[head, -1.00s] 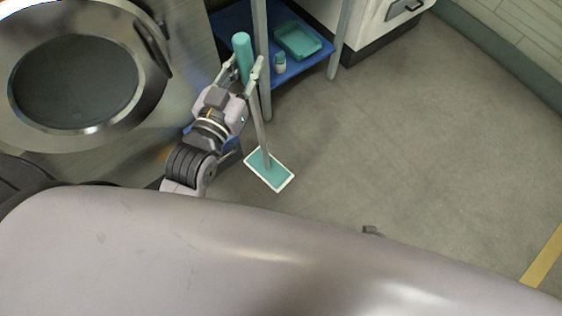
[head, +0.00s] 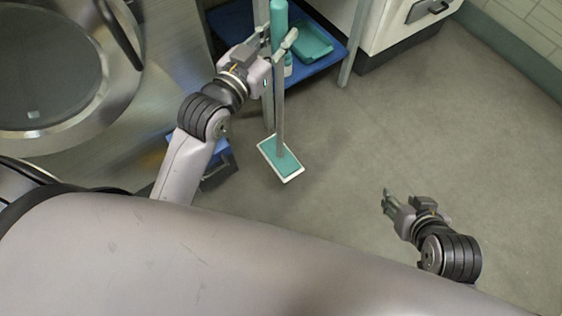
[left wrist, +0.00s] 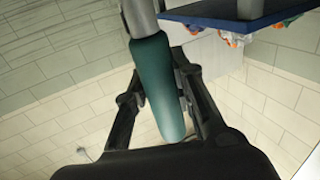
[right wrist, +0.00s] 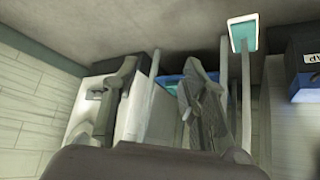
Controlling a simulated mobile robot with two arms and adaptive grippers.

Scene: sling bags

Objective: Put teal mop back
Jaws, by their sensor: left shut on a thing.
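The teal mop (head: 281,158) has a teal grip, a grey pole and a flat white-edged teal head. It is nearly upright in the head view, its head low over the floor; I cannot tell if it touches. My left gripper (head: 277,38) is shut on the pole at the teal grip. The left wrist view shows the teal grip (left wrist: 155,85) between the fingers. My right gripper (head: 392,203) is open and empty, low at the right, apart from the mop. The right wrist view shows the mop's head (right wrist: 244,35) at upper right.
A rack with a blue shelf (head: 335,57) stands behind the mop, holding a teal tray (head: 312,42) and a small bottle (head: 288,64). A round-door machine (head: 45,65) is at the left. A white cabinet (head: 390,25) stands at the back. Floor at the right is clear.

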